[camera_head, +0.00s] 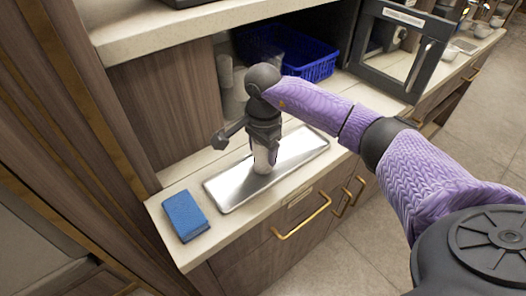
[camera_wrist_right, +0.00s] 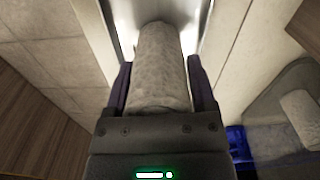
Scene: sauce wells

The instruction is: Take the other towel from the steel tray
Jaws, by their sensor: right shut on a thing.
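A pale rolled towel (camera_head: 264,160) is held upright in my right gripper (camera_head: 264,146) over the steel tray (camera_head: 232,188). The tray lies on the counter, and the rest of its surface looks bare. In the right wrist view the towel (camera_wrist_right: 160,60) stands between the two fingers of the gripper (camera_wrist_right: 160,85), which are shut on it. I cannot tell whether the towel's lower end touches the tray. Another pale roll (camera_wrist_right: 301,115) shows at the right edge of the wrist view. My left gripper is not in view.
A blue block (camera_head: 185,214) lies on the counter left of the tray. A blue basket (camera_head: 312,66) stands at the back under the shelf (camera_head: 180,28). Pale items (camera_head: 231,80) stand behind my gripper. A dark-framed appliance (camera_head: 400,50) stands at right.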

